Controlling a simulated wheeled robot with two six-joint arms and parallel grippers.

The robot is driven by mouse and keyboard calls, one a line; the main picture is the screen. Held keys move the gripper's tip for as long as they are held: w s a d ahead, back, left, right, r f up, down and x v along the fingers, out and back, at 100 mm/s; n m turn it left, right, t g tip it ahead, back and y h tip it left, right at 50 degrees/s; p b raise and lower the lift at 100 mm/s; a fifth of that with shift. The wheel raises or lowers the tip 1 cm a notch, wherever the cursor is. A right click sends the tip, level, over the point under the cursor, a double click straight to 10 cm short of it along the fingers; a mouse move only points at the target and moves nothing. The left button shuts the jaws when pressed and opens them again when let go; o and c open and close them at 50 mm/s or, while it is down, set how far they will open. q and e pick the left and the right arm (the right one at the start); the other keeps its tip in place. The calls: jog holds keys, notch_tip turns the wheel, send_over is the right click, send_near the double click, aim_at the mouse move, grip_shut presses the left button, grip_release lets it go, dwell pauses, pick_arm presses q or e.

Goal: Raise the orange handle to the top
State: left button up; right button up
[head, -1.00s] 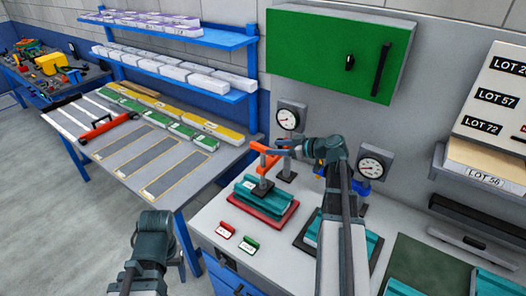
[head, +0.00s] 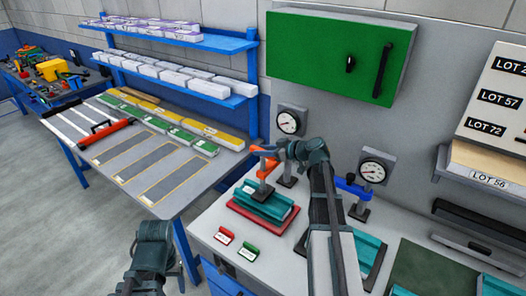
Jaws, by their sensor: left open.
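The orange handle (head: 264,169) belongs to a clamp over teal blocks (head: 265,202) on a red base plate (head: 257,217), in the middle of the head view. Its upper part lies beside my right gripper (head: 272,152), whose fingers reach it from the right. The fingers overlap the handle's end in the picture; whether they close on it is too small to tell. My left gripper (head: 154,232) is open and empty, low at the left, in front of the bench and away from the handle.
A blue-handled clamp (head: 352,187) stands right of my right arm, below a gauge (head: 373,171). Another gauge (head: 289,123) is behind the orange handle. A red tag (head: 224,236) and green tag (head: 249,249) lie in front. A green cabinet (head: 325,50) hangs above.

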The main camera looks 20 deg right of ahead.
grip_shut()
dwell(1.1)
